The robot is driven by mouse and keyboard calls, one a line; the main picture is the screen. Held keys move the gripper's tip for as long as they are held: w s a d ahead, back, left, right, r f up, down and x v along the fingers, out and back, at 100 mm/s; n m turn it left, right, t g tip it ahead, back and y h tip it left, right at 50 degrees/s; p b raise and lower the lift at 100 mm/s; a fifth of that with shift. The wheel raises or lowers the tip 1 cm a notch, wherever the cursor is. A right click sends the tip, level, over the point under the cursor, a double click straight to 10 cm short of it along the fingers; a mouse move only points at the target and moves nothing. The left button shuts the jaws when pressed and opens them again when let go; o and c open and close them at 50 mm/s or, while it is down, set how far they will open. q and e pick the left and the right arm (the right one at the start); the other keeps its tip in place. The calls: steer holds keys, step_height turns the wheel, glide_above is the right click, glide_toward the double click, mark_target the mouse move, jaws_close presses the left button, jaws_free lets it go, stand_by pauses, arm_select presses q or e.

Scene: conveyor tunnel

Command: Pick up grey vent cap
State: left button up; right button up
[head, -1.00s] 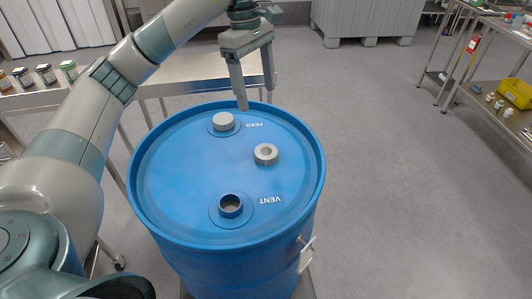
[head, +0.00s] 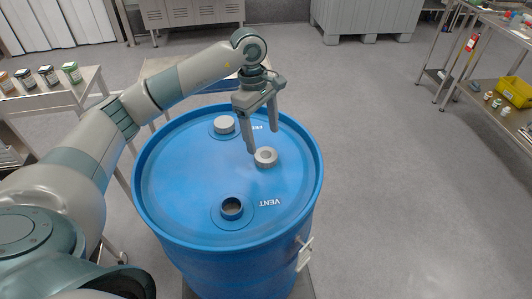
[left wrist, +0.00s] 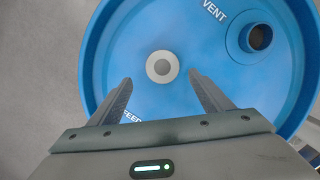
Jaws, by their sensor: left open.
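The grey vent cap (head: 265,157) is a ring-like round piece lying on the lid of the blue drum (head: 180,190). It also shows in the left wrist view (left wrist: 162,67), ahead of and between the fingertips. My left gripper (head: 263,142) is open and empty, its fingers pointing down just behind and above the cap. In the left wrist view the fingers (left wrist: 162,83) are spread wide with the cap not between the pads. The open vent hole (head: 231,208) sits nearer on the lid beside the word VENT. My right gripper is not in view.
A grey cap (head: 224,125) sits on the feed opening at the lid's far side. A bench with several jars (head: 70,72) stands at the left. A shelf with a yellow bin (head: 516,92) stands at the right. The floor right of the drum is clear.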

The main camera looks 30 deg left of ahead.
mark_target(266, 155)
arm_select(q)
steer(key=shift+f, duration=0.25)
steer(key=shift+s+d+f+p, duration=0.15)
steer(key=shift+d+f+p, duration=0.05)
steer(key=shift+f+p, duration=0.4)
steer(key=f, duration=0.1)
steer(key=f+p, duration=0.2)
steer(key=shift+s+d+f, duration=0.2)
steer(key=shift+s+d, duration=0.05)
steer(key=shift+d, duration=0.15)
steer(key=shift+f, duration=0.25)
steer(key=c, duration=1.1)
